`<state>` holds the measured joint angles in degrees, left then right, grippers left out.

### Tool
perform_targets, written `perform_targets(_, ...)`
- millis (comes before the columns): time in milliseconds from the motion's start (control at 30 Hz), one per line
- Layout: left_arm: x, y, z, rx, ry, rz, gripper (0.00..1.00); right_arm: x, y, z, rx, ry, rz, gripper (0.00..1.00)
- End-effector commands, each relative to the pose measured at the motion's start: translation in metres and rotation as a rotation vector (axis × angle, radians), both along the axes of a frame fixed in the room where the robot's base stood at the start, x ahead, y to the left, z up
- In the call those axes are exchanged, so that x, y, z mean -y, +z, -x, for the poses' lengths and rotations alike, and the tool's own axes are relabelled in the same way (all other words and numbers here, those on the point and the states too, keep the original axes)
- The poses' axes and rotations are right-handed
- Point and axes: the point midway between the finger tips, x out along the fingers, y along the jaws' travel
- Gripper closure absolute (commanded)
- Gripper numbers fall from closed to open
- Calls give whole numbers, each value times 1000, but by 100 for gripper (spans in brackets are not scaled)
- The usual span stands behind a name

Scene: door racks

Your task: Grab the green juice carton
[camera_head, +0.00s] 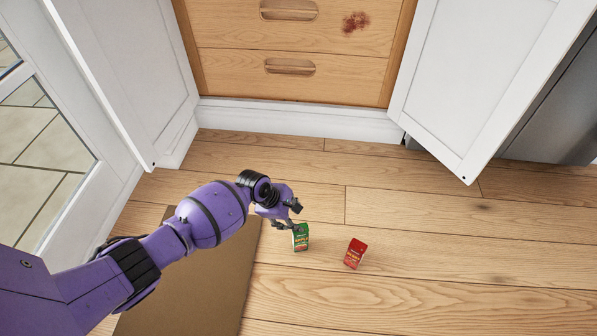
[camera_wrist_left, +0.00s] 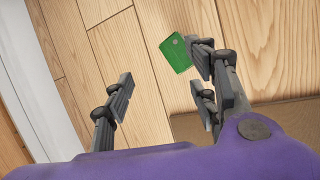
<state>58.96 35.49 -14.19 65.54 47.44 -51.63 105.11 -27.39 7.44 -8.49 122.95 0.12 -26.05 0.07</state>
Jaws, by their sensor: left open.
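The green juice carton (camera_head: 301,238) stands on the wooden floor in the head view. My left gripper (camera_head: 290,215) is open just above and to the left of it, with nothing held. In the left wrist view the green carton's top (camera_wrist_left: 176,53) shows beside the fingers on the right, beyond their tips and outside the gap between the jaws. The left gripper's fingers (camera_wrist_left: 160,100) are spread wide with bare floor between them. I cannot tell whether a finger touches the carton. My right gripper is not in view.
A red carton (camera_head: 355,253) stands right of the green one. A brown mat (camera_head: 222,285) lies under my left arm. Open white doors (camera_head: 462,80) flank wooden drawers (camera_head: 290,45) at the back. The floor (camera_head: 450,265) at right is clear.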

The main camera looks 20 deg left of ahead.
Motion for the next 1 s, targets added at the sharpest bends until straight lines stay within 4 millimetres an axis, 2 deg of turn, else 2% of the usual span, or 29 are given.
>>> perform_targets(100,-1,-5,17,-150,235,101,47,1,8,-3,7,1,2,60)
perform_targets(300,3,-7,24,-242,416,166,47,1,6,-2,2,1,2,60)
perform_targets(500,9,-28,19,-247,432,169,47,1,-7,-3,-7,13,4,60)
perform_targets(733,12,-43,14,-245,431,168,47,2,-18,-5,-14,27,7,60)
perform_targets(1000,21,-76,5,-244,430,168,47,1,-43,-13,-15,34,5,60)
